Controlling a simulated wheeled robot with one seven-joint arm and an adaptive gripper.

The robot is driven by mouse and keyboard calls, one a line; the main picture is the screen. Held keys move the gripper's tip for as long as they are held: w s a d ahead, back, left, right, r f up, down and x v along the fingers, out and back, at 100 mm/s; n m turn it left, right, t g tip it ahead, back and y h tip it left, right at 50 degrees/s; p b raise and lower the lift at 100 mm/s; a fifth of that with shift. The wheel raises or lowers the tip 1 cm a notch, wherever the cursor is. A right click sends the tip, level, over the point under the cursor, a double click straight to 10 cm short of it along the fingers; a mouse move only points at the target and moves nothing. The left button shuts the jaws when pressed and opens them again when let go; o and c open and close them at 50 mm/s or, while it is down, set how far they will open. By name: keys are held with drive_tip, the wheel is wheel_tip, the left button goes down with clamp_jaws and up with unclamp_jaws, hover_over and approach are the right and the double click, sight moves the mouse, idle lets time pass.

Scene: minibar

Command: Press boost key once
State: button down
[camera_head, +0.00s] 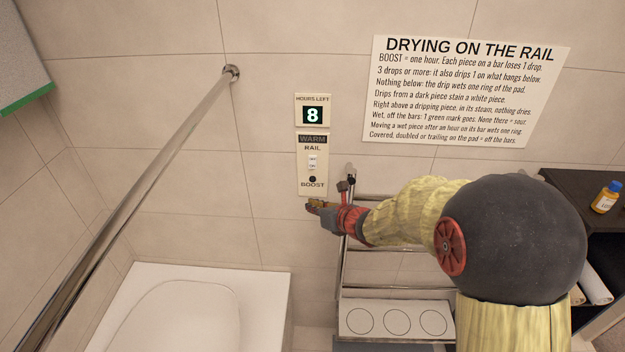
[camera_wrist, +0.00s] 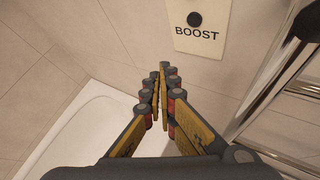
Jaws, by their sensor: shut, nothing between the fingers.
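The boost key is a small dark round button (camera_head: 312,179) at the bottom of the white WARM RAIL panel (camera_head: 304,156) on the tiled wall. In the wrist view the boost key (camera_wrist: 194,19) shows as a black disc above the word BOOST. My gripper (camera_head: 311,204) is shut and empty, just below the panel in the head view. In the wrist view my gripper's fingertips (camera_wrist: 163,68) point toward the wall, lower left of the key and apart from it in the picture. The depth gap to the wall is hard to tell.
An hours display (camera_head: 313,114) reads 8. A metal towel rail (camera_head: 395,197) stands right of the panel, partly behind my arm, above a pad with three rings (camera_head: 395,320). A long metal bar (camera_head: 150,172) crosses at left. A white tub (camera_head: 190,305) lies below.

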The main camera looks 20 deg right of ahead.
sight(313, 179)
drive_tip(key=shift+w+d+p, duration=0.3)
drive_tip(key=shift+w+d, duration=0.1)
drive_tip(key=shift+w, duration=0.8)
drive_tip(key=shift+w+d+p, duration=0.3)
drive_tip(key=shift+w+d, duration=0.05)
drive_tip(key=shift+w, duration=0.85)
drive_tip(key=shift+w+d+p, duration=0.3)
drive_tip(key=shift+w+d, duration=0.1)
drive_tip(key=shift+w, duration=0.8)
drive_tip(key=shift+w, duration=0.1)
drive_tip(key=shift+w+d, duration=0.15)
drive_tip(key=shift+w, duration=0.1)
drive_tip(key=shift+w+d+r, duration=0.2)
drive_tip(key=shift+w+r, duration=0.3)
drive_tip(key=shift+s+f+b, duration=0.2)
drive_tip(key=shift+f+b, duration=0.05)
drive_tip(key=shift+b, duration=0.15)
drive_tip(key=shift+s, duration=0.1)
drive_tip(key=shift+s+f, duration=0.15)
drive_tip(key=shift+s, duration=0.15)
